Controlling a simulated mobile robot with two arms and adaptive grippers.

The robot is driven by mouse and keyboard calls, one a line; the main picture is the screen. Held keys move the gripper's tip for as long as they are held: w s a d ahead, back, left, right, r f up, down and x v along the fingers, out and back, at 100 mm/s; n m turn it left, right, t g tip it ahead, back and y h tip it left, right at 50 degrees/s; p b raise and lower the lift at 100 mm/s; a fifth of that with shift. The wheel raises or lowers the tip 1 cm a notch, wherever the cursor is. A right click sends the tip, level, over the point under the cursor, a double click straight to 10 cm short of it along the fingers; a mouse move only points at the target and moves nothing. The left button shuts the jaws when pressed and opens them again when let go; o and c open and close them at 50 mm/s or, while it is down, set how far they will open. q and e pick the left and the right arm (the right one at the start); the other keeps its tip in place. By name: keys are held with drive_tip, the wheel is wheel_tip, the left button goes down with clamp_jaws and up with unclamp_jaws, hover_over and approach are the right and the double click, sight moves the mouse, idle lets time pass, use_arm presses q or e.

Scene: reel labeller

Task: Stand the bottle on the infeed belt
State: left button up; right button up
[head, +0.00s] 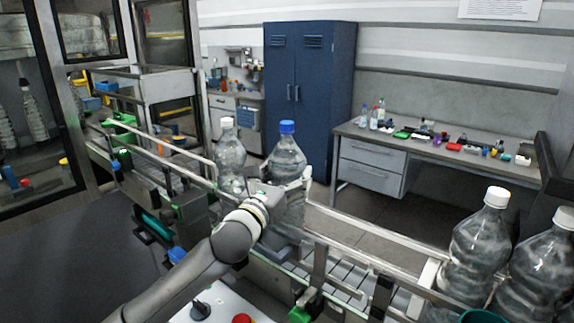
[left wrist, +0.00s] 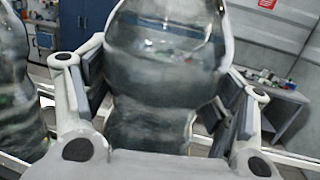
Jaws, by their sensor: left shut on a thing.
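A clear bottle with a blue cap (head: 285,155) is upright over the conveyor line in the head view. My left gripper (head: 286,188) is shut around its body, and my forearm comes in from the lower left. In the left wrist view the bottle (left wrist: 165,75) fills the middle, with the finger pads on both sides of it. Its base is hidden, so I cannot tell whether it touches the infeed belt (head: 342,284). The belt's slats show between metal guide rails. My right gripper is not in view.
A white-capped bottle (head: 230,165) stands just left of the held one, between the rails. Two more white-capped bottles (head: 478,245) (head: 541,268) stand at the right. A control panel with a red button (head: 242,319) is at the bottom. A blue cabinet (head: 310,90) and a desk (head: 375,150) stand behind.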

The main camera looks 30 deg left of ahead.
use_arm(q)
drive_tip(key=shift+f, duration=1)
drive_tip(key=o, duration=1.7)
drive_tip(key=shift+f, duration=0.25)
drive_tip(key=o, duration=0.4)
drive_tip(key=shift+s+d+r, duration=0.1)
drive_tip(key=shift+s+d+f+b, duration=0.3)
drive_tip(key=shift+s+b, duration=0.4)
drive_tip(key=shift+s, duration=1.25)
drive_tip(key=shift+s+d+f+b, duration=0.25)
drive_tip(key=shift+s+b, duration=0.4)
drive_tip(key=shift+s, duration=1.3)
drive_tip(key=shift+s+d+f+b, duration=0.15)
drive_tip(key=shift+s+f+b, duration=0.4)
drive_tip(key=shift+s, duration=1.4)
